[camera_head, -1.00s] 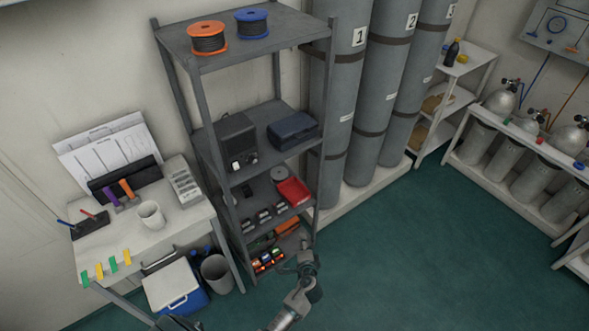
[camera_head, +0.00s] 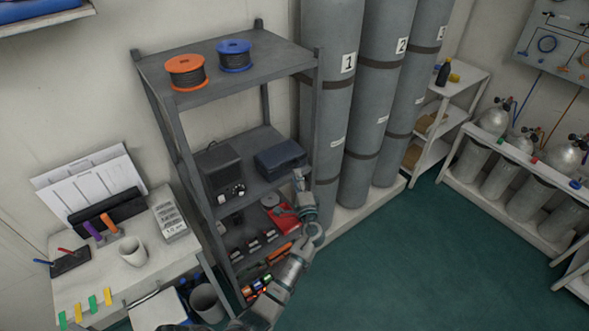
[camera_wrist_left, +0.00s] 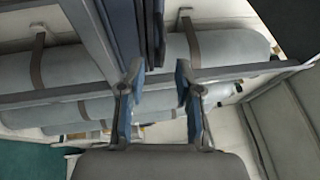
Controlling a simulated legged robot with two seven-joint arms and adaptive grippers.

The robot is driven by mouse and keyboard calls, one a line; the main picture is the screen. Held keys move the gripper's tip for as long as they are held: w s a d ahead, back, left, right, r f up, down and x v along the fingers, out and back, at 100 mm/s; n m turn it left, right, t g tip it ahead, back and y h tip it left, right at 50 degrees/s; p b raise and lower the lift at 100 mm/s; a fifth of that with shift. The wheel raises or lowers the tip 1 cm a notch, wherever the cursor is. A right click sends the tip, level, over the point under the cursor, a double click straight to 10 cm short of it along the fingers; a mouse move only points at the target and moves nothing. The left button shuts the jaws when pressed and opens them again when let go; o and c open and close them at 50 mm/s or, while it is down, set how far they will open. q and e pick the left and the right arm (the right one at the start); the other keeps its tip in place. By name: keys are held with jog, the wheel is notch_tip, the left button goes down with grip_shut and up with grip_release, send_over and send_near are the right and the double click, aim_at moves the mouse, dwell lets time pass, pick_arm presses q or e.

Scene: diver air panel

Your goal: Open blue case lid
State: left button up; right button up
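The blue case (camera_head: 279,158), small, dark blue and shut, sits on the middle shelf of the grey rack, right of a black box. My left gripper (camera_head: 298,180) is just in front of and below its right front corner. In the left wrist view, the gripper (camera_wrist_left: 158,75) has its two fingers apart with nothing gripped between them. A dark blue edge, which looks like the case (camera_wrist_left: 130,30), shows just beyond the fingertips, in a view turned sideways. I cannot tell whether a finger touches it. My right gripper is not in view.
The grey rack (camera_head: 225,88) has a post close to the right of my gripper. Tall numbered cylinders (camera_head: 332,110) stand right of it. A black box (camera_head: 220,170) is beside the case; a red tray (camera_head: 284,222) is below. The green floor (camera_head: 400,270) is clear.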

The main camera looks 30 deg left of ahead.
aim_at(284, 158)
pick_arm(q)
jog(key=x, duration=0.4)
jog(key=shift+w+a, duration=0.1)
jog(key=shift+a, duration=0.05)
jog(key=shift+r, duration=0.1)
jog(key=shift+c, duration=1)
grip_shut()
